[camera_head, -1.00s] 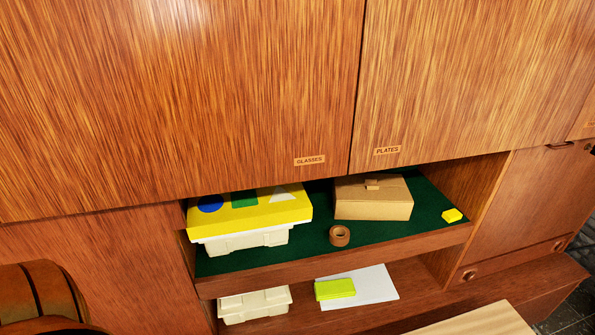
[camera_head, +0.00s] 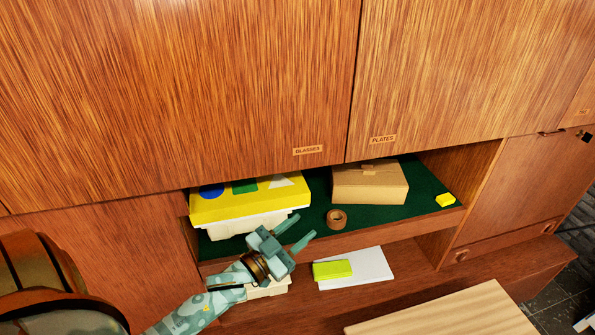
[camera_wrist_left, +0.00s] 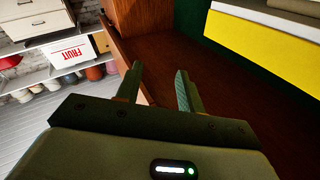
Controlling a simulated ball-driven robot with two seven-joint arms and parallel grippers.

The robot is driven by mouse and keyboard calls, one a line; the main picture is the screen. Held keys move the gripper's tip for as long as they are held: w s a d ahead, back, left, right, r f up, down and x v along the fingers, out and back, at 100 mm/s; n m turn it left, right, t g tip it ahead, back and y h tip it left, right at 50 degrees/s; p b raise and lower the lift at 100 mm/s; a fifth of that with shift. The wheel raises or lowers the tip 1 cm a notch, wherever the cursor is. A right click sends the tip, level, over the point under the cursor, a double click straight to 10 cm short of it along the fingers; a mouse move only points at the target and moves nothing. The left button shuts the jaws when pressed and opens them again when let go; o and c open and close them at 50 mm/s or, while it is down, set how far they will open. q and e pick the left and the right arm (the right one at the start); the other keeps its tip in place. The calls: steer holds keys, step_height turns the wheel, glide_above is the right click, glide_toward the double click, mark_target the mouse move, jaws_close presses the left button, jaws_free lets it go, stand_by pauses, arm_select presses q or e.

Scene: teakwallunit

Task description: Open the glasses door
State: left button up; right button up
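The glasses door (camera_head: 190,90) is the large teak panel at the upper left in the head view, labelled GLASSES (camera_head: 307,150) near its lower right corner. It is closed, its edge flush beside the plates door (camera_head: 450,70). My left gripper (camera_head: 302,231) is below the door, in front of the green shelf's front edge, its fingers apart and nothing between them. In the left wrist view the open fingers (camera_wrist_left: 160,88) point towards dark wood. My right gripper is not in view.
A yellow-lidded box (camera_head: 245,205), a cardboard box (camera_head: 370,183), a tape roll (camera_head: 336,219) and a small yellow block (camera_head: 445,200) stand on the green shelf. A pale wooden surface (camera_head: 450,315) is at the front.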

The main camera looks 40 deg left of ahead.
arm_select(q)
step_height(320, 180, up, 3)
steer(key=a+t+h, duration=0.2)
steer(key=a+h, duration=0.1)
steer(key=h, duration=0.3)
steer(key=m+h, duration=0.2)
steer(key=h, duration=0.5)
glide_toward(303, 167)
steer(key=shift+g, duration=0.3)
steer(key=p+x, duration=0.1)
steer(key=x, duration=0.1)
steer(key=p+x, duration=0.3)
steer(key=x, duration=0.2)
steer(key=shift+w+a, duration=0.3)
steer(key=shift+a, duration=0.1)
steer(key=shift+w+d+r+p, duration=0.35)
steer(key=shift+w+p, duration=0.05)
jaws_close()
